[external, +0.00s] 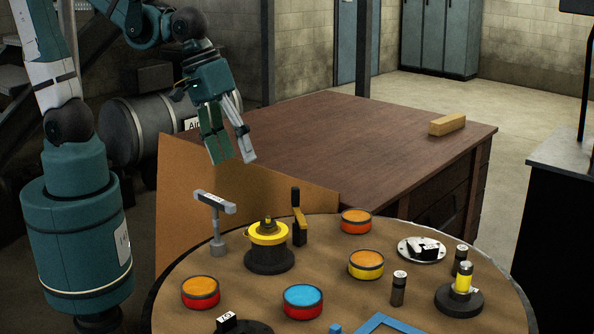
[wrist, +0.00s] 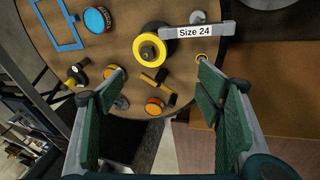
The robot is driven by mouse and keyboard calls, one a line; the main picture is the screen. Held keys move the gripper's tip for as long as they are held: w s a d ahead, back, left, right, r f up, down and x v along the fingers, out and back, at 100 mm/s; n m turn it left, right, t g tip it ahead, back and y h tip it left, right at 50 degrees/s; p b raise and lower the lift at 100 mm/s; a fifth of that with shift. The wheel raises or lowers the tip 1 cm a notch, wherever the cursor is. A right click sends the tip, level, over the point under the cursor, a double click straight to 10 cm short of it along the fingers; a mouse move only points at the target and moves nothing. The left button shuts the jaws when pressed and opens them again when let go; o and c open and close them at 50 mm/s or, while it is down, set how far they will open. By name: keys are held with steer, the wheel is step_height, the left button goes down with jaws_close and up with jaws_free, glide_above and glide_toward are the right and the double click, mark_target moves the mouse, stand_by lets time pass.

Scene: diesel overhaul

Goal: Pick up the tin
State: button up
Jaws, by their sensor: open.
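Several short round tins stand on the round table. An orange-topped tin (external: 356,221) is at its far side and also shows in the wrist view (wrist: 154,106). A yellow-and-orange tin (external: 366,265) is nearer; in the wrist view it (wrist: 112,72) is by the left finger. A blue-topped tin with a red side (external: 303,301) is near the front and also at upper left in the wrist view (wrist: 97,19). An orange-and-red tin (external: 200,292) is at the left. My gripper (external: 232,160) is open and empty, high above the table's far left side, touching no tin.
The round table (external: 330,262) also holds a yellow-and-black spool (external: 268,247), a T-shaped stand (external: 216,215) labelled "Size 24" in the wrist view, a black-and-yellow upright piece (external: 299,218), a plate (external: 421,249) and a blue frame (external: 385,326). A brown desk (external: 350,135) stands behind.

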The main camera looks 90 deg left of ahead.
steer(key=s+d+f+n+g, duration=0.2)
steer(key=d+f+n, duration=0.2)
steer(key=d+f, duration=0.5)
steer(key=n+g+y, duration=0.1)
steer(key=n, duration=0.3)
glide_above(205, 280)
steer(key=f, duration=0.3)
steer(key=w+f+p, duration=0.1)
steer(key=f, duration=0.1)
steer(key=shift+a, duration=0.15)
steer(key=shift+s+d+f+g, duration=0.3)
steer(key=shift+s+f, duration=0.1)
steer(key=shift+f, duration=0.05)
steer(key=shift+f+b, duration=0.45)
steer(key=shift+f, duration=0.9)
steer(key=shift+s+f+b, duration=0.15)
steer(key=shift+f+b, duration=0.8)
steer(key=shift+f, duration=1.65)
